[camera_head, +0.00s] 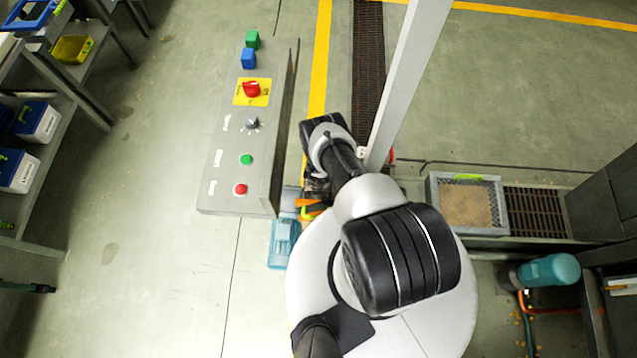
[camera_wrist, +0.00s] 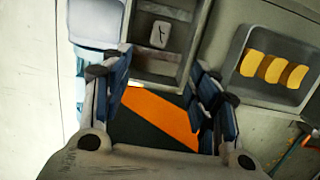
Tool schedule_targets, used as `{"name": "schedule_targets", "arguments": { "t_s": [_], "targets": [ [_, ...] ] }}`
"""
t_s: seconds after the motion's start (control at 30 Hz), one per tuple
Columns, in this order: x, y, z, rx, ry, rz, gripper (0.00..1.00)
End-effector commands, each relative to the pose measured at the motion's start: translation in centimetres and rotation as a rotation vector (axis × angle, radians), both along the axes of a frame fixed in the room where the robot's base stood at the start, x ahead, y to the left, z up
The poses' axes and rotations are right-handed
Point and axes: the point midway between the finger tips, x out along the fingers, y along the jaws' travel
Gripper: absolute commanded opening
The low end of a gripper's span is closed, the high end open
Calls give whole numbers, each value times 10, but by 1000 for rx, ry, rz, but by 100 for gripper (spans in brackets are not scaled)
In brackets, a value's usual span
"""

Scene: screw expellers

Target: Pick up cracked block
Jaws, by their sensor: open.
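My gripper (camera_wrist: 160,68) is open in the wrist view, with a finger on each side and nothing visibly held between them. A white square piece with a dark, crack-like mark (camera_wrist: 160,34) lies in a grey compartment (camera_wrist: 182,72) beyond the fingertips. I cannot tell for sure whether it is the cracked block. The fingers appear apart from it. A broad orange stripe on a dark surface (camera_wrist: 155,118) shows between the fingers. In the head view my arm hides most of the gripper, and no cracked block can be made out.
A grey tray (camera_wrist: 238,82) with several yellow-orange pieces (camera_wrist: 272,70) is at the right. In the head view, a control panel (camera_head: 210,165) with buttons and a red switch (camera_head: 251,90) stands left of my arm. A grey post (camera_head: 408,75) rises close by on its right.

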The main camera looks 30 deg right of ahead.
Motion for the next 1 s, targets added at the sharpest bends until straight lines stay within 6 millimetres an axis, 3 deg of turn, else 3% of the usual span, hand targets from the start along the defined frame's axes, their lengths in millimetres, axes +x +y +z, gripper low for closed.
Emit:
{"name": "schedule_targets", "arguments": {
  "t_s": [0.03,0.43,1.0],
  "targets": [
    [1,0,-16,-1,-1,0,55],
    [2,-1,-39,-1,-2,-1,55],
    [11,-7,-105,-1,-2,-2,55]
  ]
}}
